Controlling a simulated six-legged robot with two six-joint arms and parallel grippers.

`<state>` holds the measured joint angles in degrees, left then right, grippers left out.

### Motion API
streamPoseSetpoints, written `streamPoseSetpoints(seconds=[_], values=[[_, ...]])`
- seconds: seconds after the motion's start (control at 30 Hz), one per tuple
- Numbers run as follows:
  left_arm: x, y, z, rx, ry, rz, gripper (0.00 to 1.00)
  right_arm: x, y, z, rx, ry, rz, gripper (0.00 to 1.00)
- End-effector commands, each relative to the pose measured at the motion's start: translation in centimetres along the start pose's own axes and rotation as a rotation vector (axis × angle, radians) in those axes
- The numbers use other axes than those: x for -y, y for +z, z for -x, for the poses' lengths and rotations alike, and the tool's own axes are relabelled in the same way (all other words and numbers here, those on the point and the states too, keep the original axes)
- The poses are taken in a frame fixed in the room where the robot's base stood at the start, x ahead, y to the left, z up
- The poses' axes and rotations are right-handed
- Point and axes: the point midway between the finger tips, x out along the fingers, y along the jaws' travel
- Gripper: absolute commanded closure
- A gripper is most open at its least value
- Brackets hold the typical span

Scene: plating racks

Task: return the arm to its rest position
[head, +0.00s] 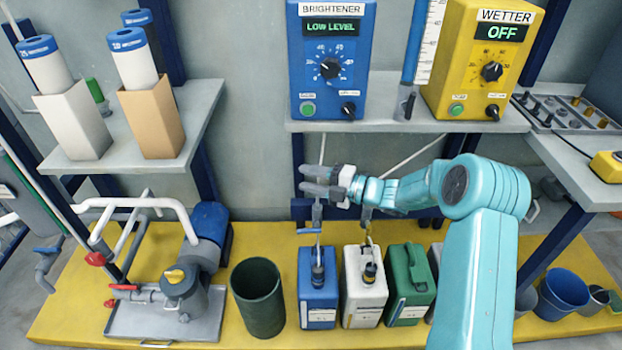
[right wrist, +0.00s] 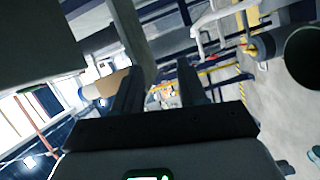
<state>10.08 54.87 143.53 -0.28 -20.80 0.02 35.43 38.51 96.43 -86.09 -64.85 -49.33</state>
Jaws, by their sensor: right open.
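My right arm (head: 483,240) is teal and comes in from the lower right in the head view. It reaches left, in front of the shelf edge and above the jugs. Its gripper (head: 318,181) points left, open, with nothing seen between the fingers. In the right wrist view the two dark fingers (right wrist: 158,88) stand apart with a gap between them. My left gripper is not in view.
The brightener box (head: 331,100) reads LOW LEVEL; the wetter box (head: 484,107) reads OFF. Below stand a blue jug (head: 318,300), a white jug (head: 364,300), a green jug (head: 408,290) and a dark bin (head: 258,300). A pump (head: 185,285) is at left.

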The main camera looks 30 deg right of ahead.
Motion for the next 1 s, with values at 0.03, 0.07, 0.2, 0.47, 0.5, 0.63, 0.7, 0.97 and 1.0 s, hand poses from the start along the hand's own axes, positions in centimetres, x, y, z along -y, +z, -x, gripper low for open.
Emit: streamPoseSetpoints(seconds=[0.03, 0.07, 0.2, 0.47, 0.5, 0.63, 0.7, 0.97, 1.0], values=[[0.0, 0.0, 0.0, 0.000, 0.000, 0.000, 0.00, 0.1, 0.0, 0.0, 0.000, -0.001, -0.001, 0.59], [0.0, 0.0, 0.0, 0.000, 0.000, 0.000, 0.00, 0.1, 0.0, 0.0, 0.000, -0.001, -0.001, 0.59], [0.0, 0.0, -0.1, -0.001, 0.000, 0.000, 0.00, 0.2, 0.0, 0.0, 0.000, -0.002, -0.002, 0.59], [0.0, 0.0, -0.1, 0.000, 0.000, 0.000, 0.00, 1.6, -4.6, -4.5, -0.116, -0.015, -0.038, 0.59], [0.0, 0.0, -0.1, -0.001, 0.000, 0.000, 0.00, 2.8, -6.7, -5.9, -0.144, -0.021, -0.091, 0.59], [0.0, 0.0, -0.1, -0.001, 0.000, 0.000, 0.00, 9.4, -13.0, -9.8, -0.077, -0.115, -0.451, 0.59], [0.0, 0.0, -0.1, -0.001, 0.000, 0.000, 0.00, 14.2, -15.8, -10.0, 0.037, -0.221, -0.704, 0.59], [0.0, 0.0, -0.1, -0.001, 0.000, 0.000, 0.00, 28.6, -24.1, -1.6, 0.645, -0.607, -1.448, 0.59], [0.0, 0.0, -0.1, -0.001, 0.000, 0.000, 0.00, 29.7, -25.0, 0.0, 0.737, -0.641, -1.523, 0.59]])
